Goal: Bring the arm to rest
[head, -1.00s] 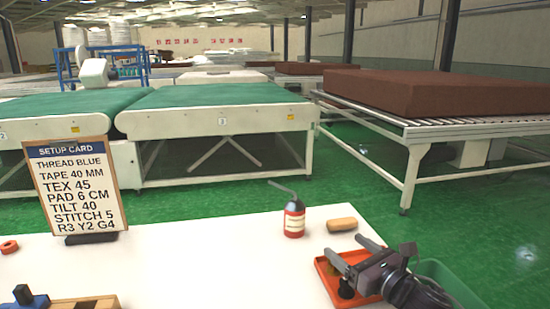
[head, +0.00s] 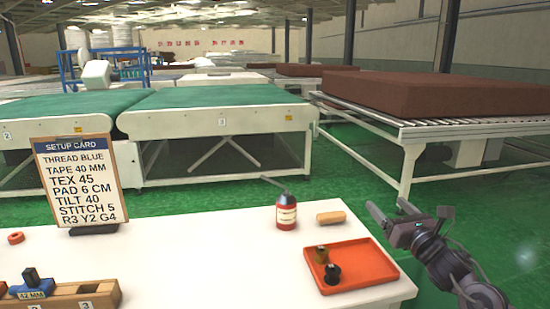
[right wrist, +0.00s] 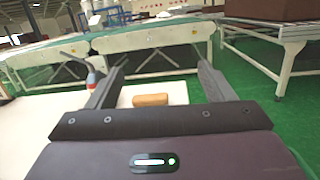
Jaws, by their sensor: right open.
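My right gripper (head: 390,213) is raised beyond the right edge of the white table, right of the orange tray. Its fingers are open and empty; in the right wrist view the two fingers (right wrist: 157,90) stand wide apart with nothing between them. The orange tray (head: 375,285) holds two small spools, one brown (head: 321,255) and one black (head: 332,274). My left gripper does not show in either view.
On the white table (head: 200,255) stand a setup card (head: 77,180), a red-and-white bottle (head: 286,213), a tan roll (head: 330,218), a red ring (head: 16,238) and a wooden block (head: 85,298). Green-topped conveyors (head: 215,97) and a brown mattress (head: 420,93) stand behind.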

